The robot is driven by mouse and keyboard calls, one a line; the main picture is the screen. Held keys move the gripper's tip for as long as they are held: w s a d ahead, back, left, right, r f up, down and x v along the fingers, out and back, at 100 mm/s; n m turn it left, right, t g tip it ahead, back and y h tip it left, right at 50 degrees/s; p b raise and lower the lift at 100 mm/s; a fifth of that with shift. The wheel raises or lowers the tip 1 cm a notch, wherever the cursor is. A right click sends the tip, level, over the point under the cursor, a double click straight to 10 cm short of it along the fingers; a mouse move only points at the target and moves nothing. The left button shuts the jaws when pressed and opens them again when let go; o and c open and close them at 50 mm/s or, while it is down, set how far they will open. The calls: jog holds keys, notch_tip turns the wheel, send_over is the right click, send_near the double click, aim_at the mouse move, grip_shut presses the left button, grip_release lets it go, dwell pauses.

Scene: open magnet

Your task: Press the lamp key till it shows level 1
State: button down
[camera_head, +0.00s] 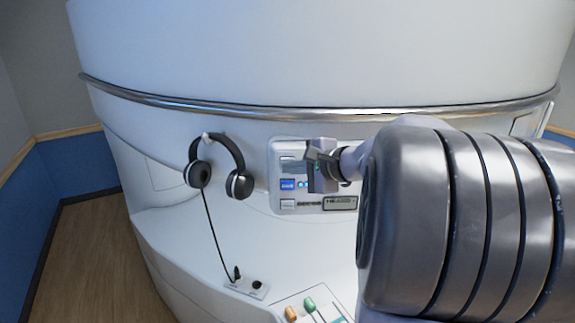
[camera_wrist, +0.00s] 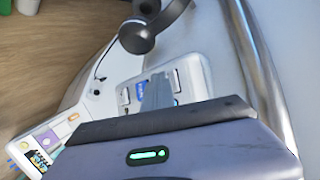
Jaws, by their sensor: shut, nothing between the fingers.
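A white control panel (camera_head: 281,205) is set in the front of the big white machine. It has a blue-labelled key (camera_head: 287,184) with small blue lights beside it, grey and white keys above and below, and a dark-framed display (camera_head: 341,203). I cannot read which key is the lamp key or its level. My gripper (camera_head: 312,170) is shut and empty in front of the panel, hiding its middle; contact cannot be told. In the wrist view, the panel (camera_wrist: 127,112) lies beyond my gripper (camera_wrist: 157,92), partly covered by it.
Black headphones (camera_head: 239,184) hang on a hook left of the panel, their cord running to a socket plate (camera_head: 246,287) on the ledge. Coloured sliders (camera_head: 310,304) lie below the panel. A metal rail (camera_head: 250,110) runs above. Floor is clear at left.

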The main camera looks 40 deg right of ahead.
jog(key=shift+w+d, duration=0.15)
dwell(0.6)
jog(key=shift+s+a+b, duration=0.6)
jog(key=shift+s, duration=0.1)
jog(key=s+a+b, duration=0.2)
jog(key=s+a, duration=0.1)
jog(key=shift+s+a, duration=0.1)
jog(key=shift+s, duration=0.3)
dwell(2.1)
